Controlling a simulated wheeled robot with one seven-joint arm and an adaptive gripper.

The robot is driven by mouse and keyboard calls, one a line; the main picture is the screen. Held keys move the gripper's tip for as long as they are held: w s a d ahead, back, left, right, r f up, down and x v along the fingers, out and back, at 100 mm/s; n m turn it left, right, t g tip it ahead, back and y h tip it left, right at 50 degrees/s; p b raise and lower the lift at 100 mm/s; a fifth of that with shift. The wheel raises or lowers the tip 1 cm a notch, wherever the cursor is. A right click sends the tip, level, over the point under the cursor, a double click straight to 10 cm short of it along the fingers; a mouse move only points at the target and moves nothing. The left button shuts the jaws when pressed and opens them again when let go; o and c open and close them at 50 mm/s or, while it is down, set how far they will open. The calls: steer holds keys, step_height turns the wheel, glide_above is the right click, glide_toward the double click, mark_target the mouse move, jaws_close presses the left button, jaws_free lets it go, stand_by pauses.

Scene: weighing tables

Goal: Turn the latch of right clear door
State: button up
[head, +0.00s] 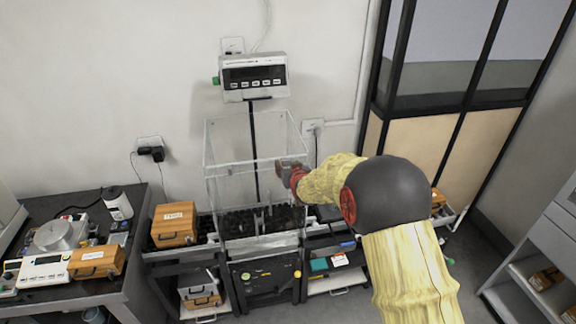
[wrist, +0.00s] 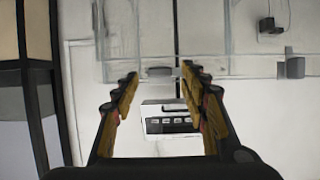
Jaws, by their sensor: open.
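The clear case (head: 222,172) with see-through walls stands upright at the back wall over a dark-bottomed tray. My gripper (head: 292,172) reaches in from the right, at the case's right side. In the wrist view, which looks upside down, my gripper (wrist: 160,76) is open with its two fingers apart. A small grey piece (wrist: 160,71) shows between the fingertips; it may be the latch of the right clear door. I cannot tell whether the fingers touch it. In the head view my gripper and arm hide that spot, and the latch's turn cannot be read.
A weighing display (head: 253,76) is on a post behind the case; it also shows in the wrist view (wrist: 172,122). Wooden boxes (head: 175,222) stand left of the case. A black-framed partition (head: 450,100) rises at the right. A grey block (wrist: 291,68) shows at the wrist view's right.

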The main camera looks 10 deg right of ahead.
steer(key=shift+w+f, duration=0.1)
steer(key=shift+w, duration=0.15)
steer(key=shift+c, duration=0.3)
jaws_close()
